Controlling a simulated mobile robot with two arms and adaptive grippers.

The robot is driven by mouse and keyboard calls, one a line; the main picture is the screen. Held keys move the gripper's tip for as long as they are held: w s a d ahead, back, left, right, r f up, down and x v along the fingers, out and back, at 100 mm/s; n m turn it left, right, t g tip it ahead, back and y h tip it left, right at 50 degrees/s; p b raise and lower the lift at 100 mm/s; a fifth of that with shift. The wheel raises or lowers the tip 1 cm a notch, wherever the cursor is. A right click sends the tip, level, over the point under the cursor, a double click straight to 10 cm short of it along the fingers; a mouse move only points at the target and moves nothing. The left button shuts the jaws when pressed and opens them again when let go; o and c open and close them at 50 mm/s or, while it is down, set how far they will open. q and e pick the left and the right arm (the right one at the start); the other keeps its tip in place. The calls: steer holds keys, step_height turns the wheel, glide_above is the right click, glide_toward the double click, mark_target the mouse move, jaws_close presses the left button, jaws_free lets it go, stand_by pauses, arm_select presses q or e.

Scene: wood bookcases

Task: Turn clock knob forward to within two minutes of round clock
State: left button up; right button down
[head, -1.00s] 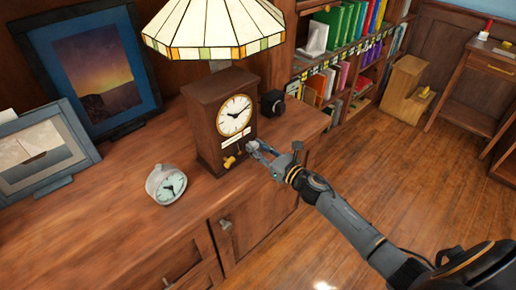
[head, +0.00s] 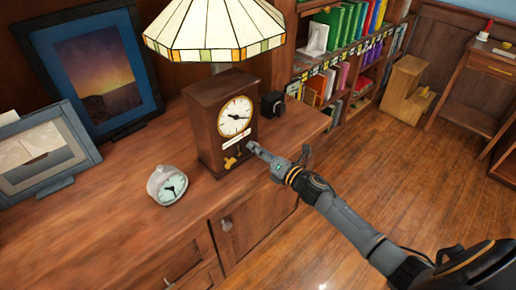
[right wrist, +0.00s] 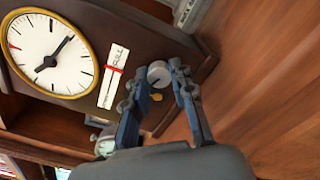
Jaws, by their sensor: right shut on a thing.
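The wooden clock (head: 219,130) stands upright on the cabinet, with a white dial (head: 235,117) in a gold rim. Its long hand points right and its short hand left in the head view. The dial fills the upper left of the right wrist view (right wrist: 52,55). The round grey clock (head: 168,186) stands to its left; its hands are small. The pale clock knob (right wrist: 159,74) is on the wooden clock's front, beside a label strip. My right gripper (head: 254,148) is shut on the knob, one finger on each side in the right wrist view. My left gripper is out of view.
A stained-glass lamp (head: 215,32) stands close behind the wooden clock. A small black object (head: 272,103) is to the clock's right. Two framed pictures (head: 97,68) stand at the left. The cabinet top (head: 110,215) is bare at the front left.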

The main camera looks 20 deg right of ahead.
steer(key=m+p, duration=0.1)
steer(key=m, duration=0.4)
steer(key=shift+r+m, duration=0.1)
steer(key=shift+m, duration=0.2)
steer(key=m+p, duration=0.2)
steer(key=m, duration=0.3)
steer(key=shift+m, duration=0.3)
steer(key=c, duration=1.1)
jaws_free()
